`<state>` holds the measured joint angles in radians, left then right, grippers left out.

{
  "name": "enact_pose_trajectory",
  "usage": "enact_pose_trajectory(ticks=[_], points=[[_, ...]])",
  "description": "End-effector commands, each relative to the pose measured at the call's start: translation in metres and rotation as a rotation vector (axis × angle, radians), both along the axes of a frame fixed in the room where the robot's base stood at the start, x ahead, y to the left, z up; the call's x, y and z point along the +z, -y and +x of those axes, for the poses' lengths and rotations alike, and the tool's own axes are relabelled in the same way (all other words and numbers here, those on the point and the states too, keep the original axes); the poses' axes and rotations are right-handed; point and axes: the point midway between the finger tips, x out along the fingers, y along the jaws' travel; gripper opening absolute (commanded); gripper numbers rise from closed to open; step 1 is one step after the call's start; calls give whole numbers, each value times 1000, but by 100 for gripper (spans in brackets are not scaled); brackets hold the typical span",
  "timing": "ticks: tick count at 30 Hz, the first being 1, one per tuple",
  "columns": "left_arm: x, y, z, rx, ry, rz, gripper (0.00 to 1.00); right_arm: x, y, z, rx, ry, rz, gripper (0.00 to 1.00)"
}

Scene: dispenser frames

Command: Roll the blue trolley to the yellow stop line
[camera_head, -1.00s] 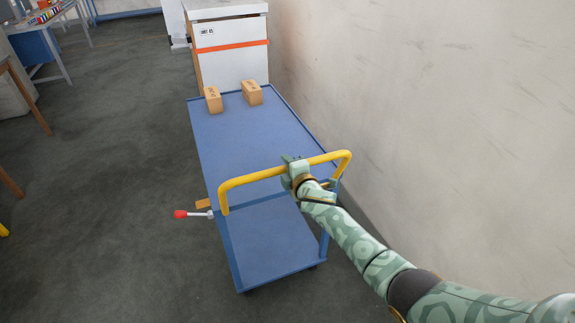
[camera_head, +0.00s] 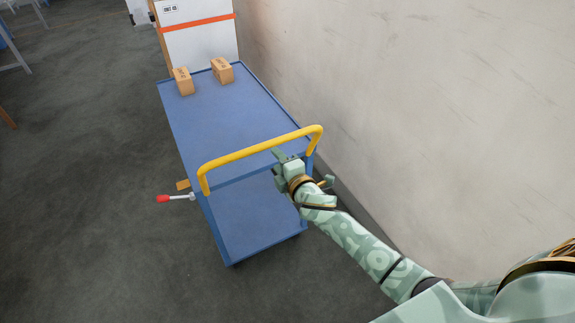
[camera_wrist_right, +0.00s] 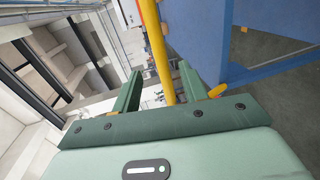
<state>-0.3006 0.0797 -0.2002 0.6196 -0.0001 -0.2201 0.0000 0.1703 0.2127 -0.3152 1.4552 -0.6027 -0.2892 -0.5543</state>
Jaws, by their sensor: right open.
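The blue trolley (camera_head: 222,115) stands beside the wall, with a flat upper deck, a lower shelf (camera_head: 252,215) and a yellow push handle (camera_head: 240,154) at its near end. My right gripper (camera_head: 284,155) is open, just on the near side of the handle bar toward its right half. In the right wrist view the yellow handle (camera_wrist_right: 159,55) shows between the two spread fingers of the gripper (camera_wrist_right: 160,85), and neither finger is seen pressing on it. No yellow stop line shows on the floor in these views. My left gripper is not in view.
Two small cartons (camera_head: 183,81) (camera_head: 222,70) sit at the deck's far end. A white cabinet with an orange stripe (camera_head: 198,24) stands beyond. A red-tipped lever (camera_head: 163,199) sticks out left. The wall (camera_head: 420,110) is close on the right; floor at left is clear.

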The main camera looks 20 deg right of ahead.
Motion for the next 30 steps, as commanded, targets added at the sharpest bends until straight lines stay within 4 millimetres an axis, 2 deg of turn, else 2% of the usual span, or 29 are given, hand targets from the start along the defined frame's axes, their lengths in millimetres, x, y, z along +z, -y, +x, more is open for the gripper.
enact_pose_trajectory(ticks=[3,9,25,28,29,30], points=[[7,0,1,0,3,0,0,6,2,-25,1,0,0,43],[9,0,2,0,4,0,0,8,4,-45,-1,-1,0,43],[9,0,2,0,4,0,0,8,4,-47,0,0,2,43],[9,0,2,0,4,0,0,8,3,-47,-9,-6,68,43],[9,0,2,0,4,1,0,-2,4,-49,-20,-34,123,43],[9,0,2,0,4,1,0,-21,9,-52,-41,-80,188,43]])
